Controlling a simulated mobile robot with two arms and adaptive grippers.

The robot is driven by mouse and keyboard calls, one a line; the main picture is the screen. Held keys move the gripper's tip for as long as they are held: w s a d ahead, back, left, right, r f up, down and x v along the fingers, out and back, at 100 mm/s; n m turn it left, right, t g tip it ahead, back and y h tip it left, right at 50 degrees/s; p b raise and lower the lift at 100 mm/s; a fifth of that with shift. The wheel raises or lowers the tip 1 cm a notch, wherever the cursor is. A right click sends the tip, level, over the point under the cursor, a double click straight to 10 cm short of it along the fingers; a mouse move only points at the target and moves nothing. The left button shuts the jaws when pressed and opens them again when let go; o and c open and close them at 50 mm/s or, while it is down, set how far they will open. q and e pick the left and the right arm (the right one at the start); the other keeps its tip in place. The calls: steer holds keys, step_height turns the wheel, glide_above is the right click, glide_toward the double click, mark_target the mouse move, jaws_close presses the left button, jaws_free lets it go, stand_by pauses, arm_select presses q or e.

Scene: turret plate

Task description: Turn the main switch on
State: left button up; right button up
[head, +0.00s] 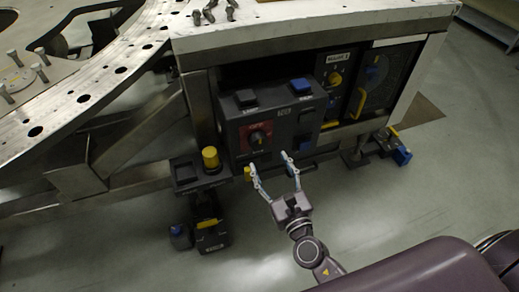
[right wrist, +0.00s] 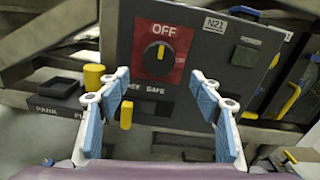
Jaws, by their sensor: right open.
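The main switch (head: 256,138) is a black rotary knob on a red plate, on the front of a dark grey control box (head: 297,131). In the right wrist view the knob (right wrist: 158,58) has a yellow pointer standing about upright, under the word OFF. My right gripper (head: 271,158) is open and empty, just in front of the lower part of the box. In the right wrist view its blue-padded fingers (right wrist: 165,102) stand apart, one on each side below the knob, not touching it. My left gripper is not in view.
A yellow knob (head: 210,158) stands on a small black holder left of the box. A panel with a yellow knob (head: 335,78) is to the right. A white-topped bench (head: 320,30) overhangs the box.

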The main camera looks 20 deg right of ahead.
mark_target(261, 146)
steer(key=w, duration=0.7)
steer(key=shift+w+a+r, duration=0.1)
steer(key=shift+w+a, duration=0.1)
steer(key=shift+w, duration=0.2)
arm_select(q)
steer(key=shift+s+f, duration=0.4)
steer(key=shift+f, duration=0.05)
arm_select(e)
steer(key=c, duration=1.2)
